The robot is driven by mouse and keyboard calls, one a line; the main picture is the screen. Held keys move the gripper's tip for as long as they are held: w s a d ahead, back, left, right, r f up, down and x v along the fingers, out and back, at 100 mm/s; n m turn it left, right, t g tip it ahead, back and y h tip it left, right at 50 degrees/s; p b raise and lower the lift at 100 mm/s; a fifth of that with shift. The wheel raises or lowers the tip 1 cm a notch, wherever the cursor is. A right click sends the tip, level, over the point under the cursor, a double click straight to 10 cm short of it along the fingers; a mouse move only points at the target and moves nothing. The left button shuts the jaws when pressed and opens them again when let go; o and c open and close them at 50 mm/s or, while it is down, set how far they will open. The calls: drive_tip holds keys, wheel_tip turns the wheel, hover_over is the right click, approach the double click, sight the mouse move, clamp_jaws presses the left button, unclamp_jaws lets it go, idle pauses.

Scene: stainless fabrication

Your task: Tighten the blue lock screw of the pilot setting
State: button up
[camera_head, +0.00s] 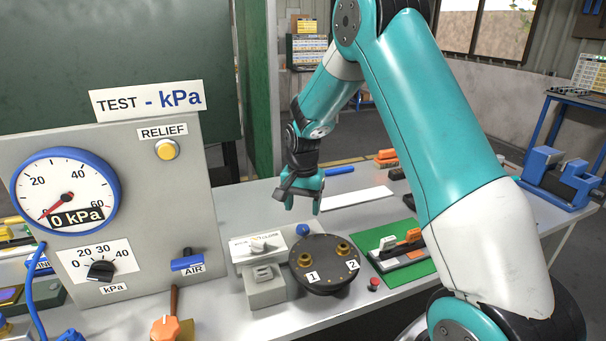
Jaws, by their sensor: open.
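A small blue knob (302,229) shows at the right end of a grey box (256,250) with a white label, behind the round dark plate; I cannot tell for sure that it is the lock screw. Another small blue part (70,335) shows at the bottom left edge, partly cut off. My gripper (299,203) points down above and behind the grey box, with its fingers apart and nothing between them. It appears clear of the blue knob.
A round dark plate (324,282) carries two brass fittings marked 1 and 2. The test panel (140,222) at left has a gauge at 0 kPa, a black dial and a blue AIR lever (187,262). A green mat (403,276) with tools lies right.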

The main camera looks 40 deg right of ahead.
sight(302, 228)
wheel_tip(302, 228, up, 11)
drive_tip(key=shift+b, duration=0.3)
drive_tip(key=shift+f, duration=0.1)
drive_tip(key=s+a+r+n+y, duration=0.1)
drive_tip(key=s+a+r+n, duration=0.1)
drive_tip(key=s+a+n, duration=0.4)
drive_tip(key=s+a+r+n, duration=0.2)
drive_tip(key=s+a, duration=0.2)
drive_tip(key=a, duration=0.4)
drive_tip(key=s+a+n+y, duration=0.1)
drive_tip(key=s+a+n, duration=0.3)
drive_tip(key=s, duration=0.5)
drive_tip(key=s+a+n+y, duration=0.2)
drive_tip(key=s+a+n, duration=0.3)
drive_tip(key=s, duration=0.4)
drive_tip(key=shift+a+r+n, duration=0.2)
drive_tip(key=shift+a+n, duration=0.1)
drive_tip(key=shift+a, duration=0.15)
